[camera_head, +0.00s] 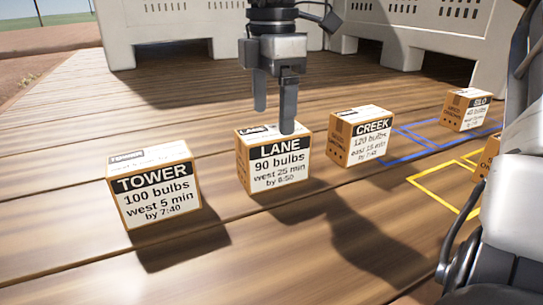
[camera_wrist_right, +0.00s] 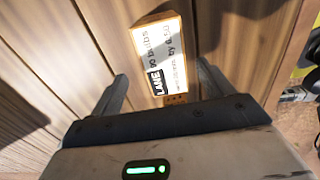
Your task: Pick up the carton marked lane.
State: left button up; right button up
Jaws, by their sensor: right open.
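The carton marked LANE (camera_head: 280,172) stands upright on the wooden planks near the middle of the head view, its white label facing me. My right gripper (camera_head: 274,119) points down at it from above, its fingers apart and empty. One fingertip overlaps the carton's top edge in the head view; I cannot tell whether it touches. In the right wrist view the LANE carton (camera_wrist_right: 162,50) lies between the two open fingers (camera_wrist_right: 163,72), beyond their tips and a little tilted in the picture. My left gripper is not in view.
The TOWER carton (camera_head: 155,194) stands to the left, the CREEK carton (camera_head: 362,138) close to the right, and the SILO carton (camera_head: 467,110) farther right. Blue (camera_head: 410,138) and yellow (camera_head: 440,183) outlines mark the planks. Large pale crates (camera_head: 150,45) stand behind. Planks in front are clear.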

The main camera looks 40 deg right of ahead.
aim_at(273, 131)
jog(key=f, duration=0.7)
jog(key=shift+s+a+f, duration=0.1)
jog(key=shift+s+a, duration=0.05)
jog(key=shift+s, duration=0.05)
jog(key=c, duration=1.2)
jog(key=shift+c, duration=0.9)
